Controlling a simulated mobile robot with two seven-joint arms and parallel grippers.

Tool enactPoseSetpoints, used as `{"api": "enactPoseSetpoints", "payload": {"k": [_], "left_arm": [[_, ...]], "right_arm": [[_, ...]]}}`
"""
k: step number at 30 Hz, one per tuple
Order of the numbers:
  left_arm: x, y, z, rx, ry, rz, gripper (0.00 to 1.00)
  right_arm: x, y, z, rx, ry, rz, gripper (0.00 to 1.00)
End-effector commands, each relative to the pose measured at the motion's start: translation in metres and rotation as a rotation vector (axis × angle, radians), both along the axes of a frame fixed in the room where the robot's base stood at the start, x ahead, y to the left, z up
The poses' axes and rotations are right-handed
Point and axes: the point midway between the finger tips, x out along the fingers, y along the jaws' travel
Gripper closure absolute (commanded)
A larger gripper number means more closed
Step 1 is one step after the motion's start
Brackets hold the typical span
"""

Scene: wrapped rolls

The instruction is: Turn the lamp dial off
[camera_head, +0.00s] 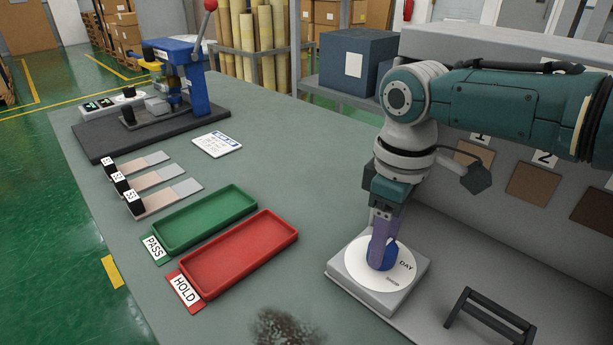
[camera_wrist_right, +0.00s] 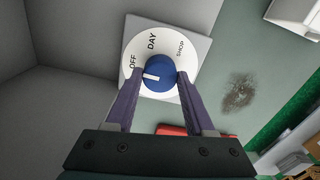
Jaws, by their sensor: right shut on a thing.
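The lamp dial is a blue knob (camera_head: 391,259) on a white disc (camera_head: 365,262) marked with DAY and other words, set on a grey square box (camera_head: 353,287). In the right wrist view the knob (camera_wrist_right: 161,68) carries a white pointer, and the disc (camera_wrist_right: 165,44) reads OFF, DAY and SHOP. The pointer aims left in that view, nearest to the OFF word, slightly below it. My right gripper (camera_head: 383,240) comes down from above with its purple fingers on either side of the knob, shut on it. The fingers hide part of the knob in the head view. My left gripper is not in view.
A black bracket (camera_head: 490,318) stands right of the box. A red HOLD tray (camera_head: 240,257) and a green PASS tray (camera_head: 205,220) lie to the left. A blue press (camera_head: 190,75) is at the back left. A grey panel with numbered squares rises behind my arm.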

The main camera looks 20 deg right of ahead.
Motion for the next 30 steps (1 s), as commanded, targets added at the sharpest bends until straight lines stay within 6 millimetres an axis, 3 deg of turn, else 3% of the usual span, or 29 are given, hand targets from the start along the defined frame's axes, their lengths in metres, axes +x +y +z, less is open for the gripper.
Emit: {"api": "enactPoseSetpoints", "payload": {"k": [19,20,27,30], "left_arm": [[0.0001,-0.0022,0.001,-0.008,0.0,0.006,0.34],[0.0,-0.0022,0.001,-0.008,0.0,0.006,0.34],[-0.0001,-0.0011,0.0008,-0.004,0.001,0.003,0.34],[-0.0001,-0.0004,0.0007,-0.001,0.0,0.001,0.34]], "right_arm": [[0.0006,0.0013,0.001,0.003,-0.001,0.053,1.0],[0.0006,0.0013,0.001,0.003,-0.001,0.053,0.44],[0.0003,0.0008,0.0006,0.002,-0.001,0.051,0.17],[0.0002,0.0006,0.0004,0.001,0.0,0.05,0.16]]}}
